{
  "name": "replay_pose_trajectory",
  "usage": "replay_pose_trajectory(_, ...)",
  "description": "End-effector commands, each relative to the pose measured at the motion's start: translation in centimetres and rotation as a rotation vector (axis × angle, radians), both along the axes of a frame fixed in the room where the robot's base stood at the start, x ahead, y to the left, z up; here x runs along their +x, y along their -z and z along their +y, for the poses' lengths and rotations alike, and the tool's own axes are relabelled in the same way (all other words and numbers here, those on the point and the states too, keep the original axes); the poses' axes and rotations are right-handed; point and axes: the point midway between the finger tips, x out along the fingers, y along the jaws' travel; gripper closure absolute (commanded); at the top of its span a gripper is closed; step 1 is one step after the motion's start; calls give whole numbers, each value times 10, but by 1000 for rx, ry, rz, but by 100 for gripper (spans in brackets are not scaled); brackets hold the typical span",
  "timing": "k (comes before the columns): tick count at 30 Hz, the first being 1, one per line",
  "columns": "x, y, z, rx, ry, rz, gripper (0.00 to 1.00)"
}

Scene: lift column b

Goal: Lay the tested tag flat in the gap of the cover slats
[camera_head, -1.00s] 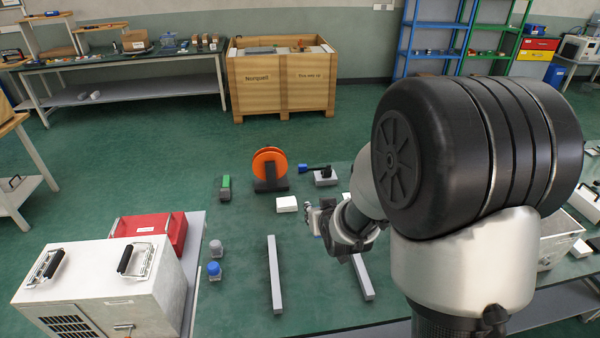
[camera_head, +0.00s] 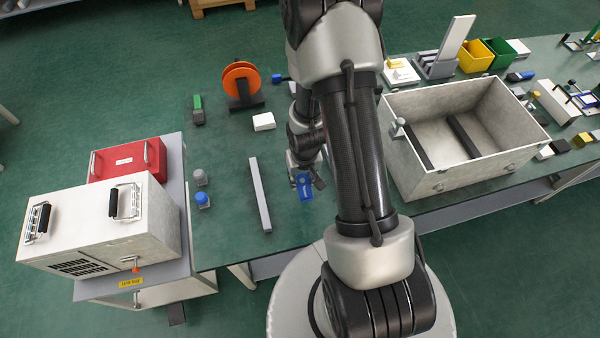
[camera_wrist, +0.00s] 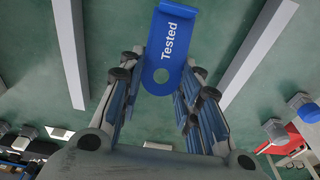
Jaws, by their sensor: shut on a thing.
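The blue tag (camera_head: 304,186) is in my gripper (camera_head: 301,173) above the green table, and "Tested" shows on its face in the wrist view (camera_wrist: 170,45). My gripper (camera_wrist: 160,82) is shut on the tag's near end, by its round hole. One grey cover slat (camera_head: 260,195) lies left of the gripper in the head view. The other slat is mostly hidden behind my arm there. In the wrist view a left slat (camera_wrist: 70,52) and a right slat (camera_wrist: 258,50) lie below, with the tag over the bare gap between them. The tag's height above the table is hard to tell.
Two small jars, one grey-lidded (camera_head: 199,177) and one blue-lidded (camera_head: 203,200), stand left of the slat. An orange reel (camera_head: 240,80) and a white block (camera_head: 264,121) are behind. A large open metal box (camera_head: 410,170) stands right of my arm.

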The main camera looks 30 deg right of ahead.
Motion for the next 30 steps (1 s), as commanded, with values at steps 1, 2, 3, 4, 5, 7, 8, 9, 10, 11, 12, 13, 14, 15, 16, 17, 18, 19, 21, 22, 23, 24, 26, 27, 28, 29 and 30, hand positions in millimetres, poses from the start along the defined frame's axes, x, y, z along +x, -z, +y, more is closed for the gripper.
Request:
replay_pose_trajectory(1,0,9,0,0,0,-1,97)
replay_pose_trajectory(2,0,12,0,0,0,-1,97)
replay_pose_trajectory(3,0,16,0,0,0,-1,97)
replay_pose_trajectory(4,0,19,0,0,0,-1,97)
replay_pose_trajectory(5,0,22,0,0,0,-1,97)
replay_pose_trajectory(7,0,29,0,0,0,-1,97)
replay_pose_trajectory(8,0,32,0,0,-1,-1,97)
replay_pose_trajectory(9,0,36,0,-1,0,-2,97)
replay_pose_trajectory(10,1,39,0,-1,-1,-2,97)
replay_pose_trajectory(11,1,41,0,-1,-1,-2,97)
replay_pose_trajectory(12,1,44,0,-1,-1,-2,97)
replay_pose_trajectory(13,0,46,0,-1,-1,-2,97)
replay_pose_trajectory(14,1,48,0,-1,-1,-2,97)
replay_pose_trajectory(15,1,50,0,-1,0,-2,97)
replay_pose_trajectory(16,1,51,0,-1,-1,-2,97)
replay_pose_trajectory(17,1,51,0,-1,0,-2,97)
replay_pose_trajectory(18,1,52,0,-1,0,-2,97)
replay_pose_trajectory(19,1,52,0,-1,0,-2,97)
replay_pose_trajectory(21,1,52,0,-1,0,-2,97)
replay_pose_trajectory(22,1,52,0,-1,0,-2,97)
replay_pose_trajectory(23,1,51,0,-1,0,-2,97)
replay_pose_trajectory(24,1,51,0,-1,0,-2,97)
replay_pose_trajectory(26,1,51,0,-1,0,-2,97)
replay_pose_trajectory(27,1,51,0,-1,0,-2,97)
replay_pose_trajectory(28,1,51,0,-1,0,-2,97)
replay_pose_trajectory(29,1,51,0,-1,0,-2,97)
replay_pose_trajectory(30,1,51,0,-1,0,-2,97)
